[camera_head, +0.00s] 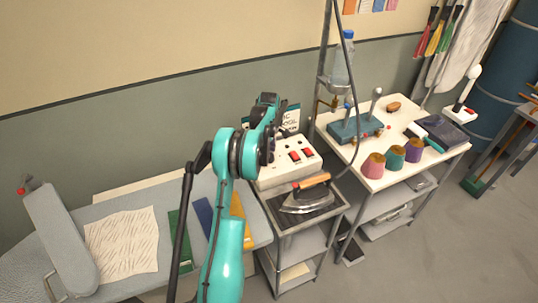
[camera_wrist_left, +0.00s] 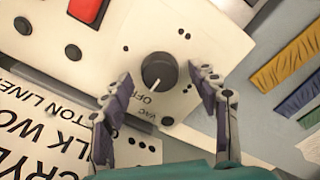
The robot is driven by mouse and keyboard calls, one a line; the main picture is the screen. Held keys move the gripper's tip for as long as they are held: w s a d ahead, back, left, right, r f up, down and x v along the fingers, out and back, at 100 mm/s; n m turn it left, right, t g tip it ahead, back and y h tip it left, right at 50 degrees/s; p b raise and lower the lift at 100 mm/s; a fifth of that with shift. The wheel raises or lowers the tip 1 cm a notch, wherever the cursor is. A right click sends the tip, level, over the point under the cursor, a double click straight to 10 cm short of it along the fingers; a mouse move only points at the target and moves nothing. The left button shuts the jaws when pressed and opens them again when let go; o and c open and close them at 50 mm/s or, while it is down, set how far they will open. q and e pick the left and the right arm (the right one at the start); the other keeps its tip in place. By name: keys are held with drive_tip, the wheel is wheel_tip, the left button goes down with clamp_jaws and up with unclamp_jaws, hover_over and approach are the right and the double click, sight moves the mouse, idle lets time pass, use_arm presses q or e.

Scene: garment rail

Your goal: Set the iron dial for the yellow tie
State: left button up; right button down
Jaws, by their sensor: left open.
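The iron dial, a dark round knob (camera_wrist_left: 159,72), is on a white control box (camera_head: 285,172) with red switches. In the left wrist view its pale pointer line points down, towards the letters OFF. My left gripper (camera_wrist_left: 160,88) is open, with one finger on each side of the knob and visible gaps. In the head view the left gripper (camera_head: 270,103) is over the box and hides the knob. The yellow tie (camera_head: 239,212) lies on the ironing board, partly behind my arm; a yellow strip also shows in the wrist view (camera_wrist_left: 287,60). My right gripper is out of view.
A lettered fabric card (camera_wrist_left: 40,125) stands beside the box. The iron (camera_head: 308,201) rests on the cart below it. Blue (camera_head: 203,214) and green (camera_head: 178,238) ties lie on the board. A white table (camera_head: 345,152) with thread cones stands at right.

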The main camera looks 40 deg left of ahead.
use_arm(q)
drive_tip(key=shift+f, duration=0.3)
drive_tip(key=c, duration=1.2)
drive_tip(key=shift+o, duration=0.2)
drive_tip(key=shift+m, duration=0.3)
